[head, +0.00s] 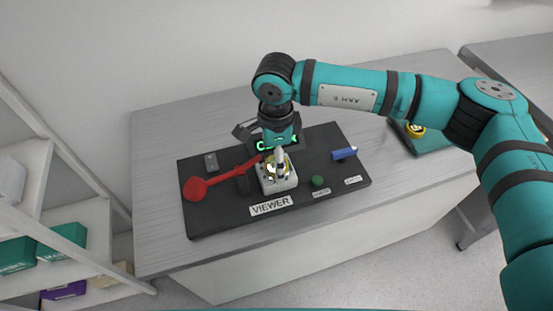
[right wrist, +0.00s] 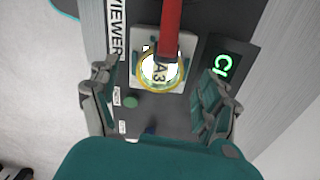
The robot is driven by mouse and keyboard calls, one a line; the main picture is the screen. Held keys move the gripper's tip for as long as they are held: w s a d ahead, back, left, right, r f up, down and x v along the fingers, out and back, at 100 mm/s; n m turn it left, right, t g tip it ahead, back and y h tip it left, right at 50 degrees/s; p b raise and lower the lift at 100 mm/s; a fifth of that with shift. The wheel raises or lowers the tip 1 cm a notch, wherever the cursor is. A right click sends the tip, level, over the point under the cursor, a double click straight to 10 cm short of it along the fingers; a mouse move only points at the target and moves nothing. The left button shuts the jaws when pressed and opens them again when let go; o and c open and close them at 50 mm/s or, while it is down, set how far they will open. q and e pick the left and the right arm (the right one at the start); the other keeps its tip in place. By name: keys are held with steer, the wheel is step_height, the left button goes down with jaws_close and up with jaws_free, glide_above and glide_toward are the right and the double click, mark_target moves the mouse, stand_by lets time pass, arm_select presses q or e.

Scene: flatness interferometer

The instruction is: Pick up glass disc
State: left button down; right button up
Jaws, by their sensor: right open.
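The glass disc (right wrist: 150,80) has a yellow rim and dark lettering that looks like "A3". It lies over a lit spot on the small white block (right wrist: 140,50) of the black viewer base. A red arm (right wrist: 171,25) reaches over the block to the disc's edge and covers part of it. My right gripper (right wrist: 158,92) is open, its fingers to either side of the disc and apart from it. In the head view the right gripper (head: 278,158) points down over the white block (head: 277,187) and hides much of the disc. My left gripper is not in view.
The red arm ends in a round red paddle (head: 195,188) at left. The viewer base (head: 225,220) also carries a green knob (head: 318,181), a blue part (head: 344,153) and a green-lit display (right wrist: 224,64). A teal tray (head: 431,143) with a yellow-rimmed piece lies right.

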steer(key=shift+f, duration=0.85)
steer(key=c, duration=1.3)
steer(key=shift+r, duration=0.1)
